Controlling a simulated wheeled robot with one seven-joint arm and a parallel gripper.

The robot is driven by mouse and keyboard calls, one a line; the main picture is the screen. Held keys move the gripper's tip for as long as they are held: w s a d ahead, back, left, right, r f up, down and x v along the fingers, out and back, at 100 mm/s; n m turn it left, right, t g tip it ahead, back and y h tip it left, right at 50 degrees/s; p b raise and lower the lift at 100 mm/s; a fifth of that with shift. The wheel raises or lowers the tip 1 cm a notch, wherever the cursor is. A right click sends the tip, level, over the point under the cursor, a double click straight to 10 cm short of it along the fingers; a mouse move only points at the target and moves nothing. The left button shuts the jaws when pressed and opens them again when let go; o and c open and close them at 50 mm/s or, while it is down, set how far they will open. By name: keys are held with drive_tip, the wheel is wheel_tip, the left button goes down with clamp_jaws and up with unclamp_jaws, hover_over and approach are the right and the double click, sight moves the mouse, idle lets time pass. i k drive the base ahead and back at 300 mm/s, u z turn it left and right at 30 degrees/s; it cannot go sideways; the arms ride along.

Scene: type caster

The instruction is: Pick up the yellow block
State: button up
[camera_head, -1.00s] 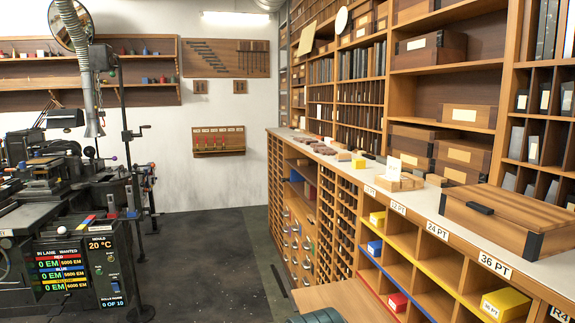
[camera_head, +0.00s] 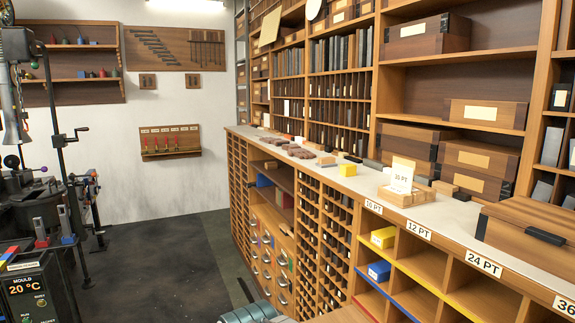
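A small yellow block (camera_head: 347,170) sits on the pale counter top, left of a wooden holder with a white card. Another yellow block (camera_head: 383,237) sits in an upper cubby below the counter, near the 10 PT and 12 PT labels. A blue block (camera_head: 379,270) lies in the cubby below it. My gripper is not in view. A grey-green rounded part at the bottom edge may be mine, but no fingers show.
The counter (camera_head: 450,210) runs along the right, with a wooden card holder (camera_head: 405,192) and a large lidded wooden box (camera_head: 530,232). Dark machinery (camera_head: 30,215) stands at the left. The dark floor (camera_head: 165,265) in the middle is clear.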

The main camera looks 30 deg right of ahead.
sight(346, 170)
drive_tip(key=i, duration=2.95)
drive_tip(key=z, duration=3.8)
drive_tip(key=i, duration=0.5)
